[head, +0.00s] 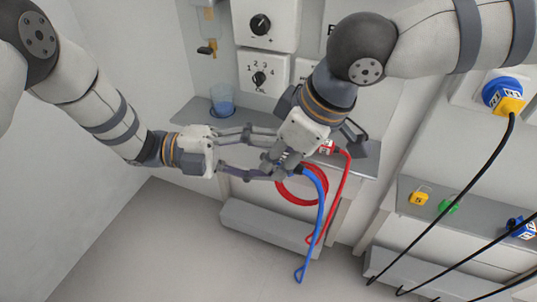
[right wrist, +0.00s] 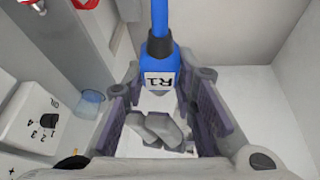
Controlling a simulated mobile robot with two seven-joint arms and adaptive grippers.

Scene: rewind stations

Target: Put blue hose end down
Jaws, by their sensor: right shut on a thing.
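The blue hose end (right wrist: 160,62), with a white label reading R1, sits between the fingers of my right gripper (right wrist: 160,105), which is shut on it. In the head view my right gripper (head: 281,160) is above the grey shelf's front edge, and the blue hose (head: 321,205) hangs from it in a loop toward the floor. Its grip on the end is partly hidden there. My left gripper (head: 277,153) comes in from the left with its fingers spread, its tips close beside the right gripper. I cannot tell whether they touch the hose end.
A grey shelf (head: 190,112) holds a blue cup (head: 222,100) below a dial panel (head: 262,75). A red hose (head: 343,200) hangs behind the blue one. At right are a blue-and-yellow plug (head: 507,95), black cables, and a ledge (head: 420,187) with coloured tags.

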